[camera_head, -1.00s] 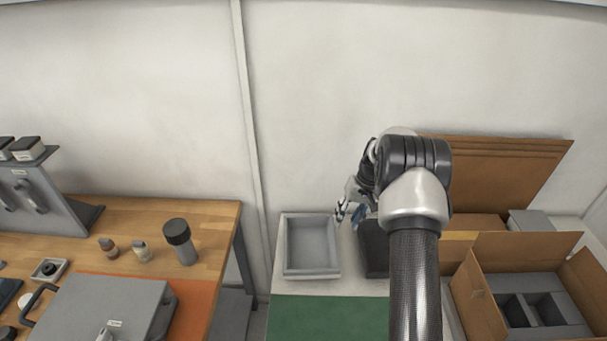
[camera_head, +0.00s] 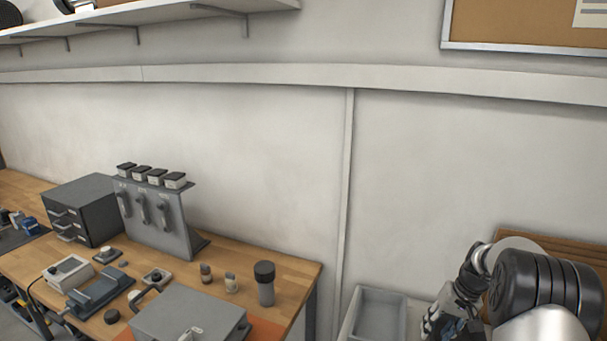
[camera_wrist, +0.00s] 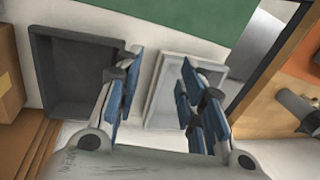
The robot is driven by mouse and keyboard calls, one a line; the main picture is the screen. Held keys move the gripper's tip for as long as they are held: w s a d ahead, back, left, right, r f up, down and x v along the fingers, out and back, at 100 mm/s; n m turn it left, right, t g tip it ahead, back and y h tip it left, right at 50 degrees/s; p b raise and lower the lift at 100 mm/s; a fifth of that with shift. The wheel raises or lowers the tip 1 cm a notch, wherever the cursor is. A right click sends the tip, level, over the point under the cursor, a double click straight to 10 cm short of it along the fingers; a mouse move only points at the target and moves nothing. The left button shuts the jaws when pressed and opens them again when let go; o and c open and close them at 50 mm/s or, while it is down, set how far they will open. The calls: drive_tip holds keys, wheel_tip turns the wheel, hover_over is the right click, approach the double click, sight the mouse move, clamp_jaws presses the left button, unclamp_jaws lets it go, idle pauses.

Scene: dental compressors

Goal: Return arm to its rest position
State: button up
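My arm (camera_head: 535,285) shows at the lower right of the head view, bent at a black and silver joint. My gripper (camera_head: 440,322) hangs at its left side, just right of the light grey tray (camera_head: 355,328), partly cut off by the bottom edge. In the wrist view my gripper (camera_wrist: 158,85) has its two blue-padded fingers spread apart with nothing between them. The light grey tray (camera_wrist: 160,92) lies below and behind the fingers, and looks empty. A dark tray (camera_wrist: 42,70) lies beside it, left in the wrist view, also empty.
A wooden workbench (camera_head: 300,275) at left carries a grey case (camera_head: 190,315), a black-capped canister (camera_head: 265,285), a grey stand (camera_head: 160,220) and a drawer unit (camera_head: 85,210). The wrist view shows a green mat (camera_wrist: 195,15) and a cardboard box (camera_wrist: 10,75).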

drive_tip(key=s+a+r+n+h+b, duration=0.1)
drive_tip(key=s+a+r, duration=0.3)
drive_tip(key=a+r, duration=0.15)
drive_tip(key=s+a+r+t+b, duration=0.1)
drive_tip(key=s+a+r, duration=0.3)
drive_tip(key=r, duration=0.3)
drive_tip(key=s+a+r+n+h, duration=0.1)
drive_tip(key=s+a+r, duration=0.25)
drive_tip(key=r, duration=0.35)
drive_tip(key=s+a+t+b, duration=0.1)
drive_tip(key=s+a, duration=0.3)
drive_tip(key=s, duration=0.6)
drive_tip(key=s+a+n+t+b, duration=0.1)
drive_tip(key=s+a, duration=0.3)
drive_tip(key=s, duration=0.7)
drive_tip(key=shift+s+f+t+b, duration=0.25)
drive_tip(key=shift+f+t+b, duration=0.1)
drive_tip(key=shift+f, duration=0.1)
drive_tip(key=shift+a, duration=0.1)
